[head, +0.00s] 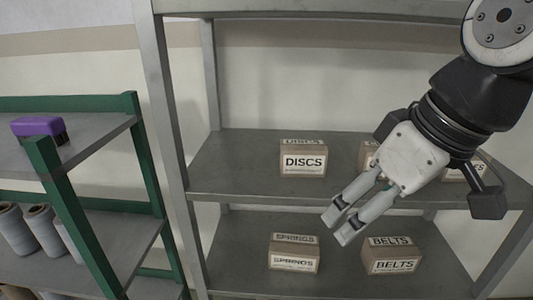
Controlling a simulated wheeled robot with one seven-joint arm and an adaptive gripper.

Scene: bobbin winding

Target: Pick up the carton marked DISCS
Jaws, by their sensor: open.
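The carton marked DISCS (303,172) is a small brown box with white labels on its front and top. It stands upright on the upper grey shelf, left of centre. My gripper (338,229) reaches in from the upper right, with its fingers pointing down and to the left. It appears lower in the picture and to the right of the DISCS carton, apart from it. The gripper is open, and nothing shows between its fingers.
Two more cartons (367,153) (463,172) stand on the upper shelf, partly hidden by my arm. Cartons marked SPRINGS (294,264) and BELTS (392,265) sit on the shelf below. A grey upright (170,130) and a green rack (62,190) stand at left.

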